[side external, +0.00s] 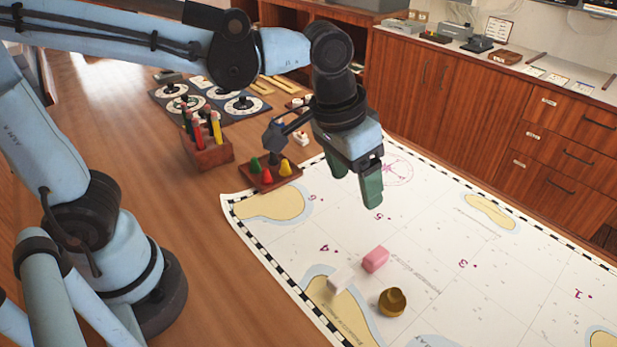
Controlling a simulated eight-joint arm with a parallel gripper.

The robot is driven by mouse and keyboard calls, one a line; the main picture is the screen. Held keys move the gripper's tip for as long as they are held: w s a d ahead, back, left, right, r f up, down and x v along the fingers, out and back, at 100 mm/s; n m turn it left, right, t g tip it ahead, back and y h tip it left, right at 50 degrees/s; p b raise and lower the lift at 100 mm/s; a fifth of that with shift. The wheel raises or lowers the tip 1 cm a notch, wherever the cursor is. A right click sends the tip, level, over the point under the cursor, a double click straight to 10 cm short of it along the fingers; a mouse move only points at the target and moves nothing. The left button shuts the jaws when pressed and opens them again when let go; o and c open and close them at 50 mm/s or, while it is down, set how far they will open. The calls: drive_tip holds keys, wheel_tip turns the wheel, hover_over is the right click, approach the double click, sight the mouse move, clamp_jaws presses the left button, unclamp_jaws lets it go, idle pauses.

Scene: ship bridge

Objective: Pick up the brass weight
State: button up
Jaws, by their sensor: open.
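The brass weight (392,302) is a small round gold-brown piece with a knob on top. It stands on the nautical chart (430,250) near the bottom middle of the side view. My gripper (355,190) hangs over the chart's far left part, above and behind the weight and apart from it. Its green fingers point down, open, with nothing visible between them.
A pink block (375,259) and a white block (341,279) lie close to the weight on its left. A tray of coloured pegs (268,175) and a wooden pencil box (208,150) stand left of my gripper. The chart's right side is clear.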

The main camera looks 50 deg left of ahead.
sight(397, 292)
drive_tip(key=s+d+f+m+g+y, duration=0.1)
drive_tip(key=d+f+g, duration=0.2)
drive_tip(key=d, duration=0.9)
drive_tip(key=shift+d+f, duration=0.15)
drive_tip(key=shift+f, duration=5.8)
drive_tip(key=shift+c, duration=0.2)
drive_tip(key=c, duration=1.3)
drive_tip(key=shift+o, duration=0.2)
drive_tip(key=shift+r, duration=0.15)
